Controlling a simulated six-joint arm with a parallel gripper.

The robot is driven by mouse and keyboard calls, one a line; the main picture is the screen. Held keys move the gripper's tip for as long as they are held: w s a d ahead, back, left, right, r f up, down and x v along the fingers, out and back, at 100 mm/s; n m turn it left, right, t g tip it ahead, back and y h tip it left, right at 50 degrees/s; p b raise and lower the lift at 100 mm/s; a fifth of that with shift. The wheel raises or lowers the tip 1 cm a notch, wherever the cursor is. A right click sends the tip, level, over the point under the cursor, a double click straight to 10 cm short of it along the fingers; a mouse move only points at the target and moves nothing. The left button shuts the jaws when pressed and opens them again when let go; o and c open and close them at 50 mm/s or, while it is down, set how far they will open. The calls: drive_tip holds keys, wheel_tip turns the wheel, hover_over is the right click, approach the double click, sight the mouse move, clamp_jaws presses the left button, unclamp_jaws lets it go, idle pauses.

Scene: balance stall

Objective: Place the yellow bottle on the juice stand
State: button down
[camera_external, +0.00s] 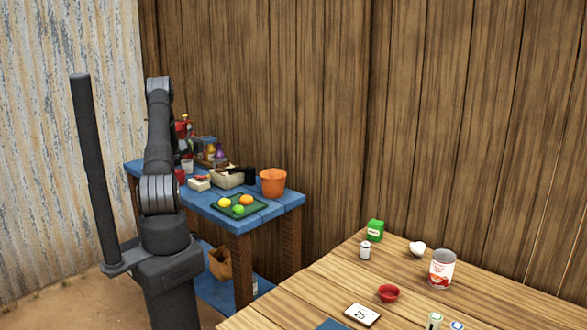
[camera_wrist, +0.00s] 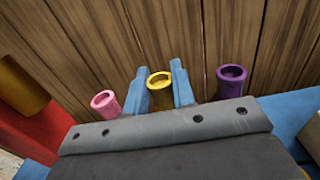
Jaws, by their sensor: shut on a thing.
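The yellow bottle (camera_wrist: 159,92) stands between the two blue fingers of my gripper (camera_wrist: 160,88) in the wrist view, with its round open top showing. My gripper is shut on it. A pink bottle (camera_wrist: 106,104) is to its left and a purple bottle (camera_wrist: 231,82) to its right, both apart from the fingers. In the external view small bottles (camera_external: 211,150) show on a low stand (camera_external: 213,162) at the back of the blue table. My gripper is not clear there. The bottles' lower parts are hidden behind my gripper body in the wrist view.
The blue table (camera_external: 275,207) also holds a red machine (camera_external: 183,131), an orange bucket (camera_external: 273,182), a dark tray (camera_external: 240,206) with fruit and a pale box (camera_external: 228,179). A plank wall (camera_wrist: 205,25) is close behind the bottles. A wooden table (camera_external: 320,290) stands at right.

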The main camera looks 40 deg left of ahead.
drive_tip(key=shift+f, duration=0.35)
drive_tip(key=c, duration=1.1)
unclamp_jaws()
drive_tip(key=shift+c, duration=0.2)
drive_tip(key=s, duration=1.7)
drive_tip(key=shift+s, duration=0.25)
drive_tip(key=w, duration=1.7)
drive_tip(key=shift+w, duration=0.25)
drive_tip(key=shift+r, duration=0.1)
